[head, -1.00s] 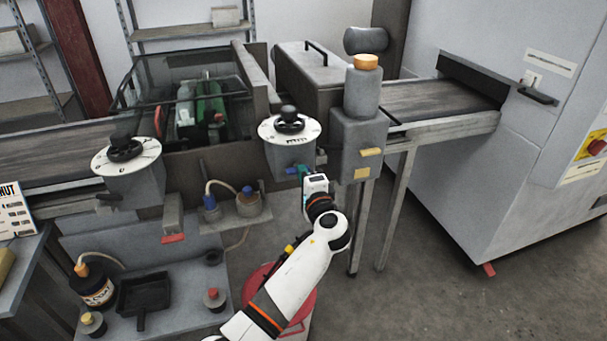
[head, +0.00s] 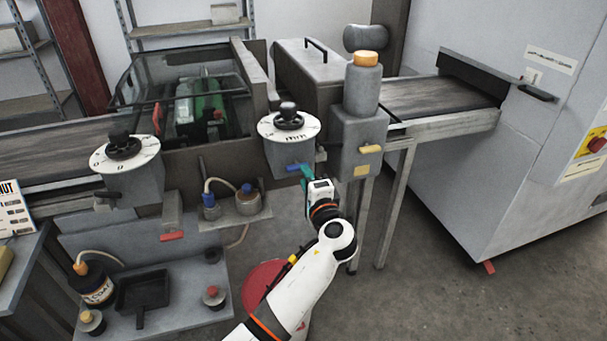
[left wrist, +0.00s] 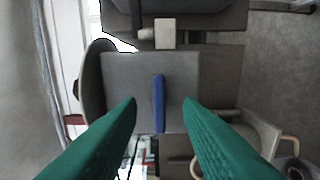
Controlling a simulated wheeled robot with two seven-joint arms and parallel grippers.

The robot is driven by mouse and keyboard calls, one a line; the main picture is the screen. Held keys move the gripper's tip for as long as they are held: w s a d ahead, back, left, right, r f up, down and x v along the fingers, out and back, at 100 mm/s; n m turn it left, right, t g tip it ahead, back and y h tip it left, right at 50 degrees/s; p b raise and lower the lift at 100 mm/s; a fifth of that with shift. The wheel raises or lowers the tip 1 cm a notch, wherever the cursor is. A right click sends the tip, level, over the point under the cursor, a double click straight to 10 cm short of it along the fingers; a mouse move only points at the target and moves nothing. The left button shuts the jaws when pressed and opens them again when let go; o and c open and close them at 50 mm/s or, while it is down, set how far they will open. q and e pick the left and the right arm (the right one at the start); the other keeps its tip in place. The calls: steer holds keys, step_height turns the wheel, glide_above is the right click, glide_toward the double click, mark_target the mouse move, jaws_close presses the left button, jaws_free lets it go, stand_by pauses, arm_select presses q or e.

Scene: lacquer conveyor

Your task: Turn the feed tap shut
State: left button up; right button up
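A blue bar handle (head: 295,167), the likely feed tap, sits on the front of the grey box under the right-hand dial (head: 289,124). In the left wrist view the blue handle (left wrist: 158,103) stands upright in the picture on the grey box face. My left gripper (head: 307,172) has teal fingers at the handle's right end in the head view. In the left wrist view the left gripper (left wrist: 160,103) is open, with the handle in line between the fingertips and a gap on each side. No contact shows. My right gripper is not in view.
A grey post with an orange cap (head: 366,58) and a yellow lever (head: 371,149) stands just right of the box. A red round object (head: 262,283) is below my arm.

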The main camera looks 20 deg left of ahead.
arm_select(q)
steer(key=b+v, duration=0.1)
steer(key=v, duration=0.8)
